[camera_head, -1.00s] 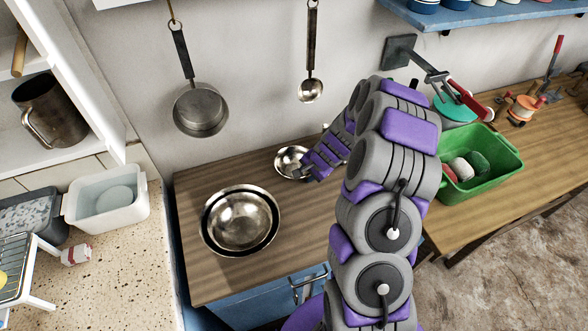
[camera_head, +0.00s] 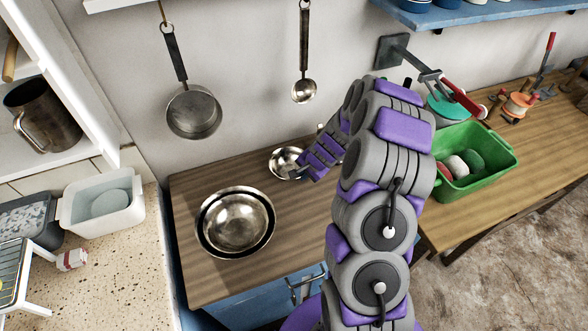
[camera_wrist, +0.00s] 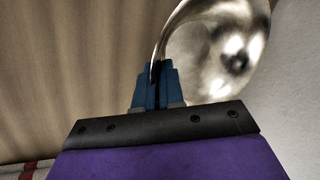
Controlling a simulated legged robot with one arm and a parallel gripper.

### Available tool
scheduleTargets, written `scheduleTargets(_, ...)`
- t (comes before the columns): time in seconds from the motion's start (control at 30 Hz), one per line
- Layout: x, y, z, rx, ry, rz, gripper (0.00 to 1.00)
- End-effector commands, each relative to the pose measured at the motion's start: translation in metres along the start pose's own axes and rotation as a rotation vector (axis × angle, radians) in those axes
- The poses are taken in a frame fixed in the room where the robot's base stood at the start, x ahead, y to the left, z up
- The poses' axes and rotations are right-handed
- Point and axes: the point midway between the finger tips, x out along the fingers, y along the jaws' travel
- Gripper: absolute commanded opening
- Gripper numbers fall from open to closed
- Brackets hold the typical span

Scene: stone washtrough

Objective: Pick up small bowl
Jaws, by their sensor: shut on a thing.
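The small bowl (camera_head: 284,161) is a shiny metal bowl at the back of the wooden counter, near the wall. In the wrist view the small bowl (camera_wrist: 222,50) fills the upper right, with its rim between the blue fingertips. My gripper (camera_wrist: 156,80) is shut on that rim. In the head view my gripper (camera_head: 301,172) reaches the bowl from the right, and its fingertips are small and partly hidden by the wrist. I cannot tell whether the bowl is clear of the counter.
Larger nested metal bowls (camera_head: 236,223) stand on the wooden counter (camera_head: 195,282) at front left. A pan (camera_head: 193,112) and a ladle (camera_head: 303,91) hang on the wall above. A green tub (camera_head: 497,167) stands right of my arm. A white tub (camera_head: 101,222) is at left.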

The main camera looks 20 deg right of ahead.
Motion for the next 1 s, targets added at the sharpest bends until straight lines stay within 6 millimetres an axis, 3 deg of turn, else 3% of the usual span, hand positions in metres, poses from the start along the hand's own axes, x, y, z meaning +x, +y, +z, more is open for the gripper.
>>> scheduleTargets(0.27,-0.01,-0.004,0.0,0.0,0.001,-0.001,0.0)
scheduleTargets(0.5,-0.037,-0.016,-0.001,0.0,0.002,-0.001,0.0)
scheduleTargets(1.0,-0.072,0.05,0.055,0.005,-0.001,-0.001,0.0)
